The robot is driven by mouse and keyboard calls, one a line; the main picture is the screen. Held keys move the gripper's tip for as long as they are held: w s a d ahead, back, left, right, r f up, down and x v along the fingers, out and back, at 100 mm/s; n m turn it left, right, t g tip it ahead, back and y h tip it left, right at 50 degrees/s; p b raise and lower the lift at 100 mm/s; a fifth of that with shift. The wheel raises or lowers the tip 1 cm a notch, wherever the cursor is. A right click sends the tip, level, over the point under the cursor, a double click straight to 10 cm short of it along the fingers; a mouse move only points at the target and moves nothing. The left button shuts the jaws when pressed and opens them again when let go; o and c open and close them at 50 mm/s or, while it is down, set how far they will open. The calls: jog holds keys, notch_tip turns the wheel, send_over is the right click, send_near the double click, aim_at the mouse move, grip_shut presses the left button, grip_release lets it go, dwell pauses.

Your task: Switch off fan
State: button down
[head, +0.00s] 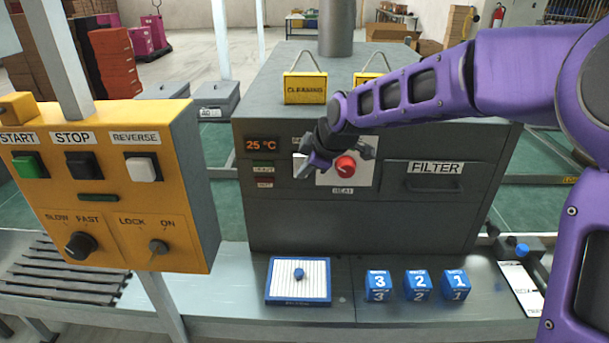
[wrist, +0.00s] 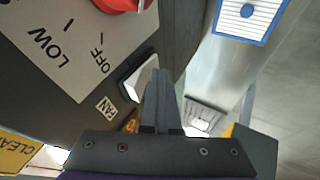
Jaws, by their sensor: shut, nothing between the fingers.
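The white fan switch (wrist: 138,78) sits on the dark machine front, beside a small FAN label (wrist: 105,107) in the wrist view. In the head view my gripper partly covers the switch, and its on/off position is hard to tell. My gripper (wrist: 158,76) is shut and empty, its fingertips right beside the switch; I cannot tell whether they touch it. In the head view my gripper (head: 308,169) is at the machine front, left of the red heat knob (head: 345,166). The knob also shows at the top of the wrist view (wrist: 122,3).
A yellow control box (head: 105,185) with buttons and knobs stands at the left. A blue-rimmed white pad (head: 318,268) and three blue numbered cubes (head: 417,285) lie on the bench below. A FILTER drawer (head: 435,180) is at the right, and yellow CLEANING signs (head: 305,88) stand above.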

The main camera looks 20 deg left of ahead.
jog(key=shift+w+r+p, duration=0.1)
jog(key=shift+r+p, duration=0.95)
jog(key=shift+p, duration=0.05)
